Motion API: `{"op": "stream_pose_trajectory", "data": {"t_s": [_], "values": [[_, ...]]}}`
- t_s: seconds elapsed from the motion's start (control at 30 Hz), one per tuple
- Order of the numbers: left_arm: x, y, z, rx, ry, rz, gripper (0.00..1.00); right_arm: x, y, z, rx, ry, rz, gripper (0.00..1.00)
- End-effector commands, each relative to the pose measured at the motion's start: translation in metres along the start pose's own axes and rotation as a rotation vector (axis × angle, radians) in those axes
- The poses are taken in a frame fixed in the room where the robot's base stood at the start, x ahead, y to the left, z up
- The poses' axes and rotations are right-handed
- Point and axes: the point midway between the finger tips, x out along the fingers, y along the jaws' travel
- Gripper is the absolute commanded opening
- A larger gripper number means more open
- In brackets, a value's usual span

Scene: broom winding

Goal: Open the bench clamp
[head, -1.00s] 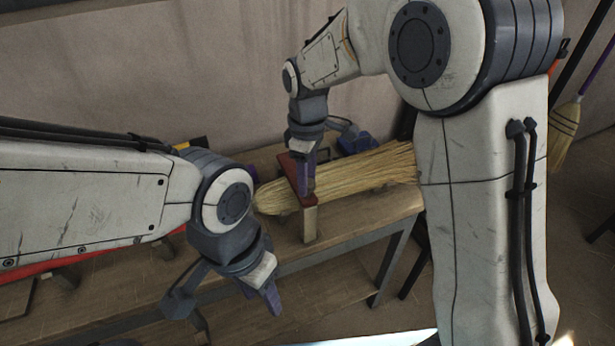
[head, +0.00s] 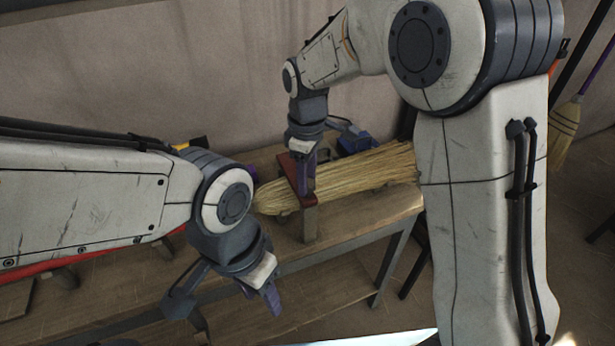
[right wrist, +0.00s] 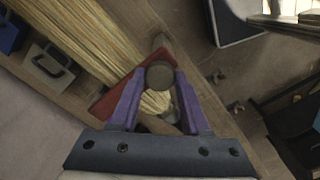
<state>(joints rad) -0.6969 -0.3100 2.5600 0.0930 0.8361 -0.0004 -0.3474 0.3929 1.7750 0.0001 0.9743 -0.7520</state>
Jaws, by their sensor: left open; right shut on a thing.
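The bench clamp (head: 288,170) shows as a red bar lying across the straw broom head (head: 350,180) on the wooden bench. My right gripper (head: 306,190) is at the clamp from above. In the right wrist view its purple fingers are shut on a round dark knob (right wrist: 160,76) of the clamp. The fingers hide part of the clamp. My left gripper (head: 272,300) is open and empty, in front of the bench, apart from the clamp and broom.
The wooden bench (head: 345,226) runs along the wall, with dark metal legs. A blue object (head: 355,145) sits behind the broom head; blue and grey blocks lie near the straw in the wrist view. Another broom (head: 564,128) leans at the far right.

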Motion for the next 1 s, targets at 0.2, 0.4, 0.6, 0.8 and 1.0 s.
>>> {"op": "stream_pose_trajectory", "data": {"t_s": [0.2,0.4,0.6,0.8,1.0], "values": [[-0.001,0.0,0.0,0.0,0.0,0.0,0.47,-0.001,0.001,0.0,0.0,0.001,0.001,0.0],[-0.015,0.001,-0.001,0.0,0.0,0.0,0.47,-0.008,0.002,-0.001,0.0,-0.015,-0.015,0.0],[-0.049,0.004,-0.003,0.0,0.0,0.0,0.47,-0.023,0.005,-0.005,0.0,-0.06,-0.06,0.0],[-0.096,0.007,-0.005,0.0,0.0,0.0,0.47,-0.041,0.012,-0.011,0.0,-0.132,-0.132,0.0],[-0.139,0.01,-0.007,-0.002,0.0,0.0,0.47,-0.054,0.02,-0.019,0.0,-0.21,-0.21,0.0]]}}
